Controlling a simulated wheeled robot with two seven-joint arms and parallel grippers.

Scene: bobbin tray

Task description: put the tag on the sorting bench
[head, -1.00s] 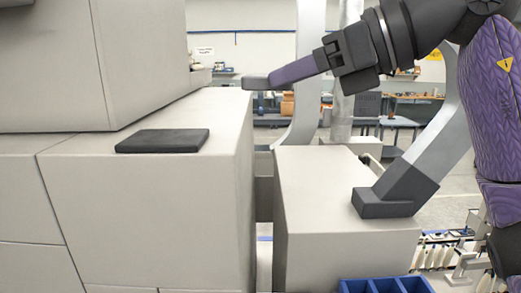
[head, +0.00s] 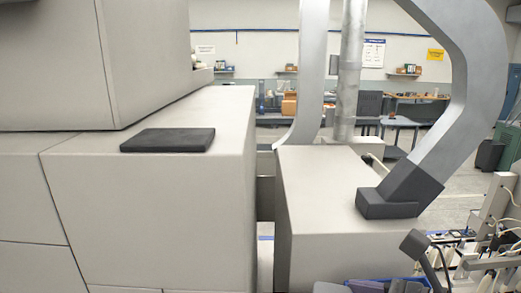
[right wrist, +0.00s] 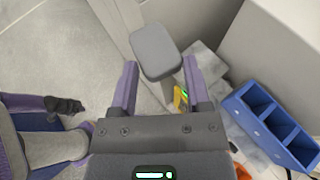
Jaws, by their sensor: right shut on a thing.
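The tag's broad face is towards the camera, at the fingertips and clear of any surface there. In the head view only a little purple shows at the bottom edge, and a small dark grey piece stands at the lower right; I cannot tell surely if that is the tag. I cannot tell which surface is the sorting bench.
A dark flat slab (head: 168,140) lies on a large pale grey cabinet (head: 150,210) at the left. A lower pale box (head: 335,225) stands in the middle, with a dark foot (head: 400,192) on it. A blue divided tray (right wrist: 270,122) lies right of my right gripper.

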